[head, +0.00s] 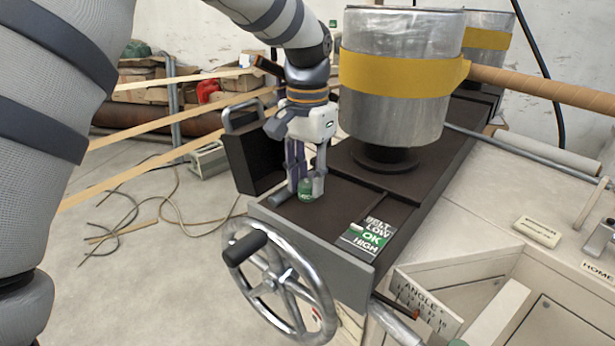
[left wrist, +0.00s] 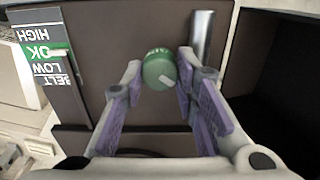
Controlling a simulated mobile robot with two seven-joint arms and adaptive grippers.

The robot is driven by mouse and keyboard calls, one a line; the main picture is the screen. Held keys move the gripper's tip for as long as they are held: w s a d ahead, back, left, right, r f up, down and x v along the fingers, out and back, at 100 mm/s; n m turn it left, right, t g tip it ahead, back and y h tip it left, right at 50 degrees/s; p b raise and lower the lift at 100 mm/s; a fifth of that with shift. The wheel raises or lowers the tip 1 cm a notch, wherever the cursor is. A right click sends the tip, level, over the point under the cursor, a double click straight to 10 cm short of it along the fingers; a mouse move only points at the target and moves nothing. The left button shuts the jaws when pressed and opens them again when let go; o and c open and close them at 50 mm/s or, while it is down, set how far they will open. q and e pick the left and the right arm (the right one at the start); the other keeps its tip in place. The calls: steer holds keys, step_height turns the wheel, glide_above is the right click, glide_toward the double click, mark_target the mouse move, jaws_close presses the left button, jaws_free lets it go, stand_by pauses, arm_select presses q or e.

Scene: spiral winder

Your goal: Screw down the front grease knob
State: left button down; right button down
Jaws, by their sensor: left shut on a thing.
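The front grease knob (head: 306,189) is a small green knob on the dark top of the machine's front end. It also shows in the left wrist view (left wrist: 159,72), with a pale mark on its top. My left gripper (head: 306,179) comes down from above and is shut on the knob, one finger on each side. The fingers partly cover the knob's sides, and its seat on the deck is hidden. My right gripper is in neither view.
A metal drum (head: 395,118) with a yellow band stands close right of my left arm. An open dark box (head: 250,158) is at its left. A belt gauge plate (head: 369,236) and a handwheel (head: 280,283) are at the front. The floor at left holds loose cords.

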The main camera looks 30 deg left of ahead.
mark_target(308, 183)
arm_select(q)
steer(key=m, duration=0.4)
steer(key=shift+m, duration=2.2)
steer(key=c, duration=1.3)
jaws_free()
step_height(308, 183, up, 12)
